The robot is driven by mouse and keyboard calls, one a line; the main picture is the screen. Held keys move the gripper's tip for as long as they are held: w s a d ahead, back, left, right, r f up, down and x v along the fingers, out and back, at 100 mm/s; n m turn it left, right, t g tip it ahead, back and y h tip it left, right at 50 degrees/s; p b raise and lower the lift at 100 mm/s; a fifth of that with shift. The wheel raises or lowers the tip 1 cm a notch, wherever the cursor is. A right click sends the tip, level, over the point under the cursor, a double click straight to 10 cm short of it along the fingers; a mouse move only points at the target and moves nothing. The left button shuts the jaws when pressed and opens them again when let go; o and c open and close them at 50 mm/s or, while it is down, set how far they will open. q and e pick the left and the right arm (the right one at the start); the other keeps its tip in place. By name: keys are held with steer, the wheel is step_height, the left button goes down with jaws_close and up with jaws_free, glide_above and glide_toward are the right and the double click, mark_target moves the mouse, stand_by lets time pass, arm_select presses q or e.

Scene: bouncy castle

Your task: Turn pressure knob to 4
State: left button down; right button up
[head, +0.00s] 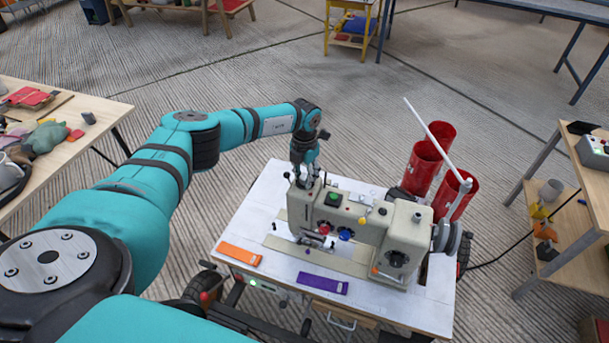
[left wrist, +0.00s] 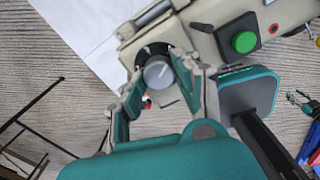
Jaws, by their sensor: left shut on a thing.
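A beige sewing machine (head: 345,225) stands on a white-topped table in the head view. In the left wrist view, a grey round knob (left wrist: 158,72) with a pale pointer line sits on a black dial at the end of the machine's body. My left gripper (head: 305,178) reaches down to the machine's left end. In the left wrist view, the fingers of my left gripper (left wrist: 157,78) are closed on the knob from both sides. The dial's numbers are too small to read. In the head view the knob is hidden by the gripper. My right gripper is not in view.
A green button (left wrist: 244,42) is close beside the knob. Orange (head: 239,254) and purple (head: 322,284) strips lie on the white tabletop (head: 240,220). Red cylinders (head: 423,168) stand behind the machine at the right. Cluttered tables stand left and right, with open floor between.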

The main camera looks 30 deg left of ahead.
mark_target(305, 177)
arm_select(q)
steer(key=c, duration=0.9)
jaws_free()
steer(key=shift+c, duration=0.2)
step_height(305, 177, up, 12)
